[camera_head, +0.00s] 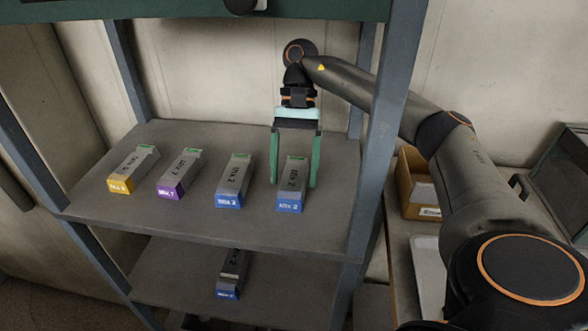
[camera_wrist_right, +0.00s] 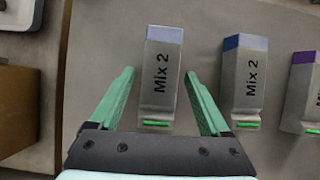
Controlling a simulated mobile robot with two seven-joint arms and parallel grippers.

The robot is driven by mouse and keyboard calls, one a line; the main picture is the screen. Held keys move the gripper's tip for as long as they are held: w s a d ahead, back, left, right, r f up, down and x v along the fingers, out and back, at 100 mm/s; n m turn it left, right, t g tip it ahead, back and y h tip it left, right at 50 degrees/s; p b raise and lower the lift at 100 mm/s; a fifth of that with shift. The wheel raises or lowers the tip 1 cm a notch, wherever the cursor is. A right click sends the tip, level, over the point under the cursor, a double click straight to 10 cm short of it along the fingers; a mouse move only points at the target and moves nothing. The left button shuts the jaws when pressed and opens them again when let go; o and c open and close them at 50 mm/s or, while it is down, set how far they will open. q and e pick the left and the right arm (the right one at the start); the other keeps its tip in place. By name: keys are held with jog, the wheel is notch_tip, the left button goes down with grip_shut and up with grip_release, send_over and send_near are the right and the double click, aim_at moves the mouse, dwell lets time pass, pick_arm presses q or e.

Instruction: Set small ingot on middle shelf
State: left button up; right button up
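Several small grey ingots with coloured ends lie in a row on the middle shelf (camera_head: 150,212). The rightmost ingot (camera_head: 292,187) has a blue end and reads "Mix 2"; it also shows in the right wrist view (camera_wrist_right: 162,80). My right gripper (camera_head: 295,172) is open, its green fingers on either side of that ingot and apart from it in the wrist view. Left of it lie another blue-ended ingot (camera_head: 234,182), a purple-ended one (camera_head: 179,175) and a yellow-ended one (camera_head: 132,170). My left gripper is not in view.
Another blue-ended ingot (camera_head: 231,272) lies on the lower shelf (camera_head: 285,285). A blue-grey rack post (camera_head: 386,130) stands between the shelf and my right arm. A cardboard box (camera_head: 417,183) and a white tray (camera_head: 428,270) are to the right. The front strip of the middle shelf is clear.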

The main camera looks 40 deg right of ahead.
jog(key=shift+o, duration=0.4)
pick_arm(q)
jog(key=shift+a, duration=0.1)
pick_arm(e)
jog(key=shift+r, duration=0.1)
jog(key=shift+w+d+r+p, duration=0.1)
jog(key=shift+r+p, duration=0.2)
jog(key=p+v, duration=0.4)
jog(key=v, duration=0.2)
jog(key=shift+w+d+r+p, duration=0.15)
jog(key=shift+r+p, duration=0.15)
jog(key=shift+r, duration=0.05)
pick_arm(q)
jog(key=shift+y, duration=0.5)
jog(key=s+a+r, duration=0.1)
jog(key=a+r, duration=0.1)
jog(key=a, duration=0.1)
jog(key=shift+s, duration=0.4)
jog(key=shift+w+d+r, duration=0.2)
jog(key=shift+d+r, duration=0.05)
